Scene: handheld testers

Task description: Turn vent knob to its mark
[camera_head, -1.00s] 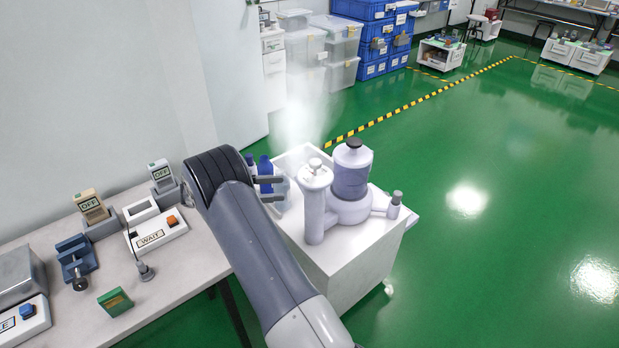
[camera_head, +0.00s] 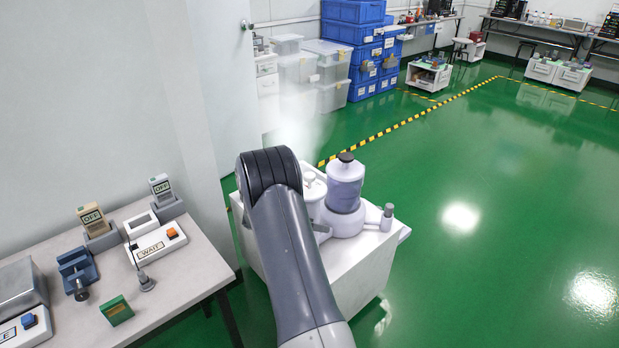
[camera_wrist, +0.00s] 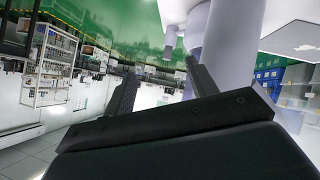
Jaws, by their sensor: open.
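A lavender-grey apparatus stands on a white cart (camera_head: 365,258). It has a round jar (camera_head: 344,192) with a dark knob (camera_head: 346,157) on top, a shorter column with a pale knob (camera_head: 310,178), and a side arm ending in a grey knob (camera_head: 388,210). I cannot tell which is the vent knob, and no mark is readable. In the head view my arm hides my gripper and part of the column. In the wrist view my gripper (camera_wrist: 162,68) is open, with nothing seen between its fingers. A lavender cylinder (camera_wrist: 238,42) rises close beyond the right finger.
White vapour (camera_head: 293,125) hangs behind the cart. A grey bench (camera_head: 190,270) at left holds displays reading OFF, a WAIT box (camera_head: 158,243) and a blue vise (camera_head: 77,270). The wall is behind. Green floor is free to the right.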

